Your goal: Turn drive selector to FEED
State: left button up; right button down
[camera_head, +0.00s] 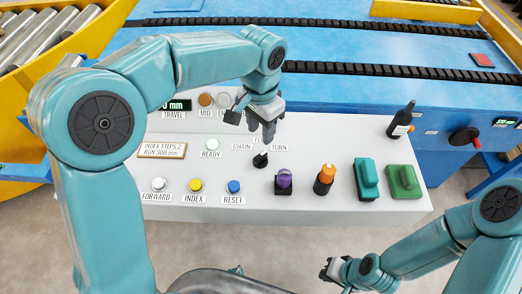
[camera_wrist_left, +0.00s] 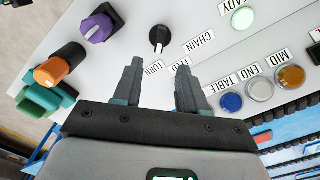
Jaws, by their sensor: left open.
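The drive selector (camera_head: 261,159) is a small black knob on the light grey console, with labels CHAIN, FEED and TURN around its far side. In the left wrist view the selector (camera_wrist_left: 159,37) shows a white mark pointing toward the gripper side; which label it meets is hard to tell. The FEED label is partly hidden by my left gripper. My left gripper (camera_head: 252,122) is open and empty, just beyond and above the knob. Its two fingers (camera_wrist_left: 159,78) stand apart, not touching the knob. My right gripper (camera_head: 333,270) is low right, off the console's front edge; its jaw state is unclear.
Right of the selector stand a purple knob (camera_head: 284,182), an orange knob (camera_head: 324,179) and green switches (camera_head: 367,179). Push buttons (camera_head: 195,186) lie to the left front. A blue conveyor with black chains lies behind.

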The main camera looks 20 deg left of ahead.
aim_at(260, 155)
pick_arm(q)
notch_tip(260, 155, down, 10)
jog(key=shift+s+f, duration=0.1)
grip_shut()
